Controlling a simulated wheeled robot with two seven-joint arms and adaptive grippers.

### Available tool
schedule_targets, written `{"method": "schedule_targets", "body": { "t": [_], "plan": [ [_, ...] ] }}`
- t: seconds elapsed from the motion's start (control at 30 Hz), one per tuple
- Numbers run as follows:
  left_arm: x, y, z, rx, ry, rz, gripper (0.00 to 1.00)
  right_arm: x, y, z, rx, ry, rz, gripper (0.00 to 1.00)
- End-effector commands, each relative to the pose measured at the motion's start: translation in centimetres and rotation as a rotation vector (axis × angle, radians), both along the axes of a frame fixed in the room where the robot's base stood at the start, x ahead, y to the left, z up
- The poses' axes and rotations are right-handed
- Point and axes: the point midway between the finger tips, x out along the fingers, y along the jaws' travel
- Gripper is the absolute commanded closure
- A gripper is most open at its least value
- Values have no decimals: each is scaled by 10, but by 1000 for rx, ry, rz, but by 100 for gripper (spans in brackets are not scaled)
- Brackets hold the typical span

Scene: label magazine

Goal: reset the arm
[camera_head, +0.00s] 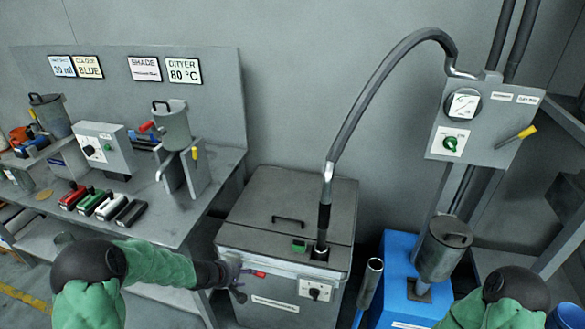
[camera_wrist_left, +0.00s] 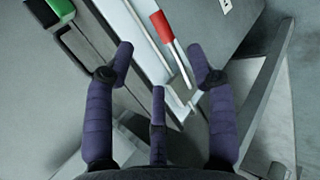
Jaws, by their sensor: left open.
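My left arm (camera_head: 160,265), green with a dark wrist, reaches from the lower left to the front left edge of a grey metal cabinet (camera_head: 262,222). My left gripper (camera_head: 236,278) is open beside a small red-tipped lever (camera_head: 258,273) on the cabinet's front. In the left wrist view the spread fingers of the gripper (camera_wrist_left: 160,60) are dark purple with nothing held. The red lever grip (camera_wrist_left: 160,26) shows beyond and between them; I cannot tell whether they touch. My right arm (camera_head: 510,290) shows at the lower right; its gripper is out of view.
A workbench (camera_head: 165,220) at left holds a control box (camera_head: 104,148), metal pots and several coloured blocks. A hose (camera_head: 375,85) rises from the cabinet lid. A blue unit (camera_head: 398,270) with a metal cylinder (camera_head: 443,248) stands right of the cabinet, below a switch panel (camera_head: 480,120).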

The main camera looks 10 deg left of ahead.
Motion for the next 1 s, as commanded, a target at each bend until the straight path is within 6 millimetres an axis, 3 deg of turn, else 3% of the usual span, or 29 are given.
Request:
{"method": "schedule_targets", "body": {
  "t": [0.13, 0.23, 0.4, 0.6, 0.8, 1.0],
  "plan": [
    [-10, -10, -11, 8, 35, -36, 44, 0, 0, 0, 0, 0, 0, 55],
    [-30, -28, -31, 35, 107, -113, 44, 0, 0, 1, 0, 0, 0, 55],
    [-86, -67, -75, 125, 255, -322, 44, 0, 0, 3, 0, 0, 0, 55],
    [-146, -100, -110, 249, 345, -574, 44, 0, 0, 6, 0, 0, 0, 55],
    [-193, -134, -130, 340, 328, -824, 44, 0, 0, 8, 0, 0, 0, 55],
    [-227, -171, -137, 364, 242, -1019, 44, 0, 0, 10, 0, 0, 0, 55]
  ]
}}
